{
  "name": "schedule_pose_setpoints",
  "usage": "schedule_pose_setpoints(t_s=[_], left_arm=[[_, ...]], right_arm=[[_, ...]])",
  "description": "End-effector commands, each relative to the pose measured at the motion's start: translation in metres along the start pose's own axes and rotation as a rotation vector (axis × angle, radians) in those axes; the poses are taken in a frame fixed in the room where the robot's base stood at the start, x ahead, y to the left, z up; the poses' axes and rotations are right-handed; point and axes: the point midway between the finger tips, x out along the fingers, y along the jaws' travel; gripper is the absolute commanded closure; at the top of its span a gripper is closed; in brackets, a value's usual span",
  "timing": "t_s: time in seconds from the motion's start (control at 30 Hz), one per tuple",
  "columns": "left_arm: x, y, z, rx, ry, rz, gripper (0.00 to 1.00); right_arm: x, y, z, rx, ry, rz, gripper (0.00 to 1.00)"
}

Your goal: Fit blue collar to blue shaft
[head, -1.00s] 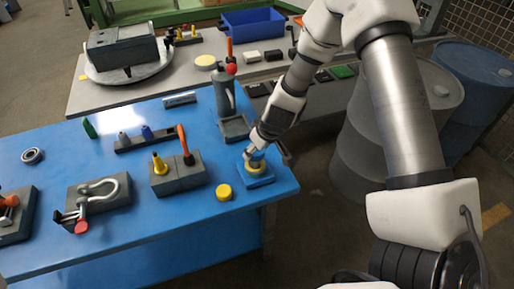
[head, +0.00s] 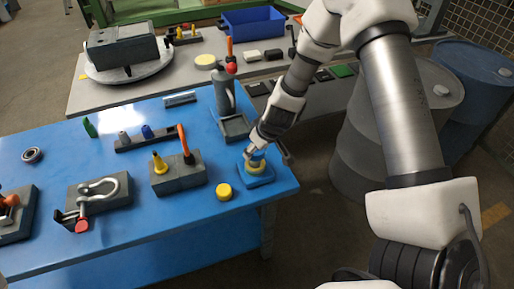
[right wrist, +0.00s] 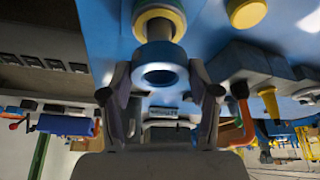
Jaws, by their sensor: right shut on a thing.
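The blue collar (right wrist: 160,54) is a short ring between the two fingertips of my right gripper (right wrist: 163,88) in the right wrist view. The gripper is shut on it. A steel-grey shaft (right wrist: 159,29) rises through a yellow ring (right wrist: 144,13) just beyond the collar, in line with it. I cannot tell whether the shaft's end is inside the collar. In the head view my right gripper (head: 251,152) is at the top of this post, above the yellow ring (head: 257,167) and the blue base block (head: 259,180). My left gripper is out of view.
A yellow cap (head: 224,192) lies just left of the base. A grey block with an orange-handled tool and yellow cone (head: 178,180) stands further left. Behind are a grey tray (head: 235,128) and bottle (head: 224,96).

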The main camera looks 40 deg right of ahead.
Motion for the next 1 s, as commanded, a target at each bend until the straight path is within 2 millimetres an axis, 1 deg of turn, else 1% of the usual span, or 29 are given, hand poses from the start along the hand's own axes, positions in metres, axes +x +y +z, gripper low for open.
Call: schedule_pose_setpoints(t_s=[1.0], left_arm=[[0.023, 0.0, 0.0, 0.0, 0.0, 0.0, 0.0]], right_arm=[[0.024, 0.0, 0.01, 0.0, 0.001, 0.001, 0.94]])
